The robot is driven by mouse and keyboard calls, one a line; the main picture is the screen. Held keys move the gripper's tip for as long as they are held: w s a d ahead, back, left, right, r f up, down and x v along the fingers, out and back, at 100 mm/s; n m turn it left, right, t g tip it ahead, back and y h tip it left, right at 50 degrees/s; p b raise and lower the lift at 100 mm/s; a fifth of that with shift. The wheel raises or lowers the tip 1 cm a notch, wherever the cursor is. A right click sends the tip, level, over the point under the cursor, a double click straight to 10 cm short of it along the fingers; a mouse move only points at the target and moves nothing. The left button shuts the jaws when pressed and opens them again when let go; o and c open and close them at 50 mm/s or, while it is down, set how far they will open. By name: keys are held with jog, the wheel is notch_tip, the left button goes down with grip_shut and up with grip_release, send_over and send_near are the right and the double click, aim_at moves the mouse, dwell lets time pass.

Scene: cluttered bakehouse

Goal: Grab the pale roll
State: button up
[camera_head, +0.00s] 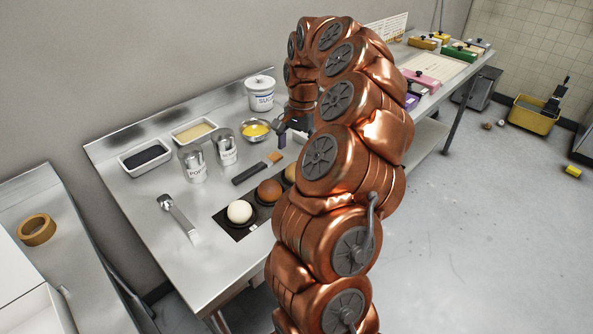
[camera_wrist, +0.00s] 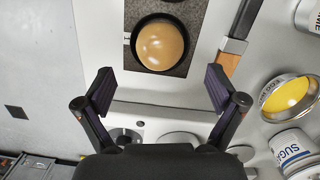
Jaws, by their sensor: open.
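Three round rolls lie in a row in the head view. The palest, a cream-white roll (camera_head: 240,211), is at the near left end. A brown roll (camera_head: 269,190) sits in the middle, and a tan roll (camera_head: 290,173) is partly hidden by my arm. The wrist view shows the tan roll (camera_wrist: 160,45) in a dark round holder, ahead of and between the fingers, not touching them. My gripper (camera_wrist: 161,90) is open and empty; in the head view it (camera_head: 291,138) is partly hidden behind my arm. The cream-white roll is outside the wrist view.
A brush (camera_head: 250,172) lies beside the rolls. A bowl of yellow liquid (camera_head: 256,130), a sugar tub (camera_head: 261,93), metal tins (camera_head: 192,165) and white trays (camera_head: 145,156) stand behind on the steel table (camera_head: 150,215).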

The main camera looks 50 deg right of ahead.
jog(key=shift+a+f+p, duration=0.15)
jog(key=shift+f+p, duration=0.5)
jog(key=shift+f, duration=0.75)
jog(key=shift+a+f+p, duration=0.15)
jog(key=shift+f+p, duration=0.45)
jog(key=shift+f, duration=0.8)
jog(key=c, duration=0.9)
jog(key=shift+r, duration=0.1)
jog(key=shift+c, duration=0.2)
